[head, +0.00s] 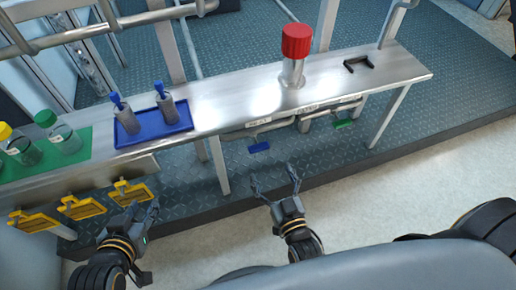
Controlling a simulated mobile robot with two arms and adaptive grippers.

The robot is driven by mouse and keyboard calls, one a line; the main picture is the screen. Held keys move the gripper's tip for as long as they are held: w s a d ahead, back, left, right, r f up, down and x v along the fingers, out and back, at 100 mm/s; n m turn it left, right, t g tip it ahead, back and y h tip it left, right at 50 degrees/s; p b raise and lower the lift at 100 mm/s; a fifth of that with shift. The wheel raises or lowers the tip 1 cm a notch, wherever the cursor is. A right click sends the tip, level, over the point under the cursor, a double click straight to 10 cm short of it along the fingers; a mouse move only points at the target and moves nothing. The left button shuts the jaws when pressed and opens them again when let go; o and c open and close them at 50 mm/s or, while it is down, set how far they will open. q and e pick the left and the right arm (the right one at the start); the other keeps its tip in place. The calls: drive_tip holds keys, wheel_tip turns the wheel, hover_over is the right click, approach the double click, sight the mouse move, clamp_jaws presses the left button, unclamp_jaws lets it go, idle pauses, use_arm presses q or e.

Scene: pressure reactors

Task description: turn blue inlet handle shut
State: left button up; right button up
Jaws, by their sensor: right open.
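The blue inlet handle (259,147) hangs from a pipe under the front edge of the steel bench, below a small label. My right gripper (275,184) is open and empty, with its fingers pointing up toward the bench, a little below the blue handle and apart from it. My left gripper (131,219) is at the lower left, below the yellow tags; its fingers are seen from the side, and I cannot tell whether it is open or shut.
A green handle (343,123) sits right of the blue one. On the bench (232,98) stand a red-capped cylinder (293,72), a black bracket (358,63), a blue tray (133,136) with two bottles and a green mat with jars. Yellow tags (82,207) hang at left. Floor in front is clear.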

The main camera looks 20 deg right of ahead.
sight(261, 150)
drive_tip(key=w+b, duration=0.1)
drive_tip(key=w, duration=0.3)
drive_tip(key=w+b, duration=0.1)
drive_tip(key=w, duration=0.4)
drive_tip(key=shift+w+a+f, duration=0.1)
drive_tip(key=shift+w+a, duration=0.1)
drive_tip(key=shift+w, duration=0.1)
use_arm(q)
drive_tip(key=w+d+r+t+h, duration=0.2)
drive_tip(key=w+r+t, duration=0.3)
drive_tip(key=r, duration=0.4)
drive_tip(key=shift+d+r+t, duration=0.2)
drive_tip(key=shift+d+t, duration=0.1)
drive_tip(key=shift+t, duration=0.5)
use_arm(e)
drive_tip(key=shift+w, duration=0.4)
drive_tip(key=c, duration=1.2)
